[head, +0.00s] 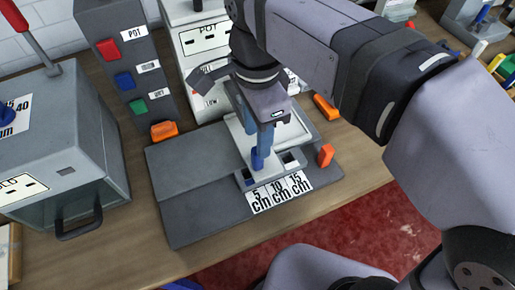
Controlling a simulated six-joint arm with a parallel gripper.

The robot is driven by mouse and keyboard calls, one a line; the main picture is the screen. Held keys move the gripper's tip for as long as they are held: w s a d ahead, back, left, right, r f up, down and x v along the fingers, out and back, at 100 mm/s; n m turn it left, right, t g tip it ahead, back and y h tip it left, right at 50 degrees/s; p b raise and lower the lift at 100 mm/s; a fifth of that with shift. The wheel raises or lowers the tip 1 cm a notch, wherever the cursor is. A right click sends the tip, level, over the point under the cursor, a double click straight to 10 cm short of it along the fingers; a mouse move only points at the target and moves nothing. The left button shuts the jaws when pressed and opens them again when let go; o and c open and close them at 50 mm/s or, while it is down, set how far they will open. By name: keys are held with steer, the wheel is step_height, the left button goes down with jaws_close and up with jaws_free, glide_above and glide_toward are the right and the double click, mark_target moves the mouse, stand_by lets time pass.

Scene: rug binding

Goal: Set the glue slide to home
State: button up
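A grey flat machine (205,205) lies on the bench, with a plate on its front marked 5 cm, 10 cm and 15 cm (279,190). A blue knob (257,160) stands behind the 5 cm mark, at the left end of the marked row; I take it to be the glue slide, but no label says so. My gripper (262,143) points down over this spot, its blue fingers right above or at the knob. The fingers overlap the knob in this view, so whether they grip it is unclear. No mark reading home is legible.
Orange blocks (325,155) sit at the machine's right and back. A grey post (127,62) with red, blue and green buttons and a white box marked POT (205,42) stand behind. A grey cabinet (62,140) with a black handle is at left. My arm covers the right.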

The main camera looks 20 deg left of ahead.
steer(key=shift+f, duration=3)
jaws_close()
